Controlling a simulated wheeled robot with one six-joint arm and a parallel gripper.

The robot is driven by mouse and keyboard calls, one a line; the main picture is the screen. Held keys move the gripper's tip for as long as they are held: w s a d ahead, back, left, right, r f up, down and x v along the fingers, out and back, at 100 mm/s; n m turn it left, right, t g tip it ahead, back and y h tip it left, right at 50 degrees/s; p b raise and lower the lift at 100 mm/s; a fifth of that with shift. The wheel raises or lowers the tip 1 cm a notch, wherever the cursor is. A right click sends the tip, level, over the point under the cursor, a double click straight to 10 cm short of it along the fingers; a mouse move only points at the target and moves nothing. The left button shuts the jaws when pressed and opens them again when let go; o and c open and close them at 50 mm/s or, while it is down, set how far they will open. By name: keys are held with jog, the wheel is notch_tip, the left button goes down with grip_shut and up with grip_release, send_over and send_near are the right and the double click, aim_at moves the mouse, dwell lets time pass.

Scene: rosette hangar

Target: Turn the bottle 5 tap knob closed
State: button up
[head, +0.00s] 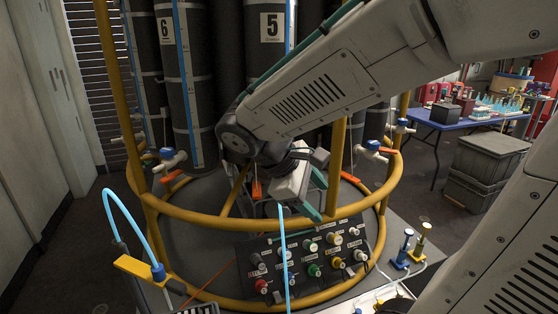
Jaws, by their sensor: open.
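Bottle 5 (272,60) is a dark upright cylinder with a white "5" label, behind the yellow ring frame. My arm crosses in front of its lower part, and its tap knob cannot be made out behind my wrist. An orange-red piece (256,189) shows just left of my gripper, low in front of bottle 5. My gripper (312,198) hangs at the front of the yellow ring, above the control panel, with green fingers. It is open, and nothing is seen between the fingers. Whether it touches the knob cannot be told.
Yellow rails (215,219) ring the bottles. Bottle 6 (172,75) stands to the left. Other taps with blue knobs show at left (167,154) and right (373,146). A knob panel (310,262) lies below my gripper. A light-blue hose (127,212) arches at left.

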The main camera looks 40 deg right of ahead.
jog(key=w+d+f+n+t+h, duration=0.1)
jog(key=w+f+n+t+h, duration=0.15)
jog(key=w+n+h, duration=0.65)
jog(key=w+f+n+t+h, duration=0.1)
jog(key=w+f+n+t, duration=0.3)
jog(key=w, duration=1.1)
jog(key=shift+n+g, duration=0.45)
jog(key=shift+n, duration=0.05)
jog(key=d, duration=0.2)
jog(key=w+d+r, duration=0.1)
jog(key=d, duration=0.2)
jog(key=w+d, duration=0.1)
jog(key=d, duration=0.1)
jog(key=shift+d+r, duration=0.35)
jog(key=shift+d, duration=0.05)
jog(key=c, duration=1)
